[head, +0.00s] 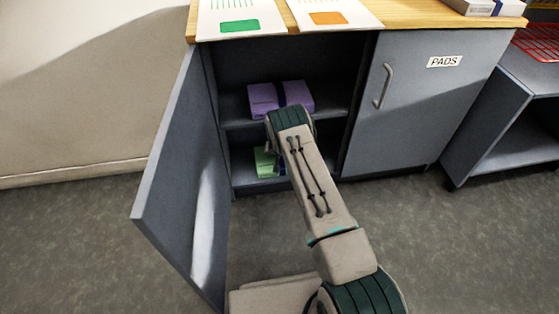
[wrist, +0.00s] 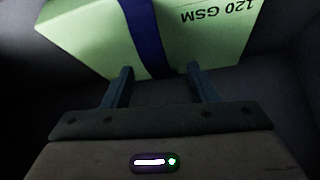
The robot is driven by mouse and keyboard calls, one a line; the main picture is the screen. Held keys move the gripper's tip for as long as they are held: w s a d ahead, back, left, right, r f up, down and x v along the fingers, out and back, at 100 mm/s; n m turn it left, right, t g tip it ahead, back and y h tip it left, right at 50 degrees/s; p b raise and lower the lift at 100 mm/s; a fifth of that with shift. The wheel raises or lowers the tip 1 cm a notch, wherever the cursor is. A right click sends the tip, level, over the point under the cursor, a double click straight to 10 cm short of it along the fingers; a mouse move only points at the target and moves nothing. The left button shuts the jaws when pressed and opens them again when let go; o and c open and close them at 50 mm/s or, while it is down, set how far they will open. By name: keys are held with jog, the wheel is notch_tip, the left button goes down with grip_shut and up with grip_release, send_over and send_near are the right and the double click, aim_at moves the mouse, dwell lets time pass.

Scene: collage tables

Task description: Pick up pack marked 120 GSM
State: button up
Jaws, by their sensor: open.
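The pack marked 120 GSM is a light green block with a dark blue band; in the wrist view the green pack (wrist: 205,45) lies just beyond my fingertips, its print upside down. In the head view the green pack (head: 264,163) sits on the lower level of the open cupboard, partly hidden by my arm. My gripper (wrist: 160,72) is open, its two fingers pointing at the pack around the blue band, with nothing held between them. In the head view the gripper is hidden behind my arm.
A purple pack (head: 262,98) with a dark band lies on the shelf (head: 236,112) above the green one. The cupboard's left door (head: 175,190) stands open. The right door (head: 415,100), labelled PADS, is shut. Printed sheets (head: 240,10) lie on the wooden top.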

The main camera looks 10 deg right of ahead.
jog(key=shift+w+d+f, duration=0.1)
jog(key=shift+w+f, duration=0.15)
jog(key=shift+f, duration=0.05)
grip_shut()
dwell(1.3)
jog(key=shift+w+r, duration=0.1)
jog(key=shift+r, duration=0.05)
